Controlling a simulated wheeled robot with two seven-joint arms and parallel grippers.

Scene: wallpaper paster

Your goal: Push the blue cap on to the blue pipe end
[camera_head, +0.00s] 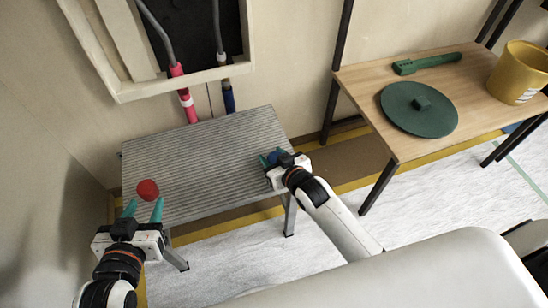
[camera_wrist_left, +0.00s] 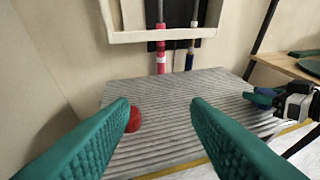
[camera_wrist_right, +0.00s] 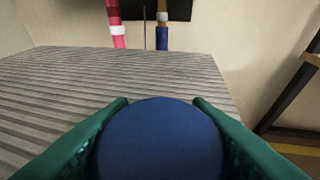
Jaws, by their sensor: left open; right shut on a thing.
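The blue cap (camera_wrist_right: 160,140) is held between the green fingers of my right gripper (camera_head: 270,158), at the right edge of the ribbed grey platform (camera_head: 200,160); it also shows in the head view (camera_head: 275,156). The blue pipe end (camera_head: 228,97) hangs on the wall behind the platform, below the framed opening; it also shows in the right wrist view (camera_wrist_right: 162,38). My left gripper (camera_head: 143,207) is open and empty at the platform's front left. A red cap (camera_head: 147,189) lies on the platform just beyond its fingertips.
A red pipe end (camera_head: 188,106) hangs left of the blue one. A wooden table (camera_head: 360,90) at the right carries a green disc (camera_head: 419,109), a green tool (camera_head: 427,63) and a yellow bucket (camera_head: 520,73). The platform's middle is clear.

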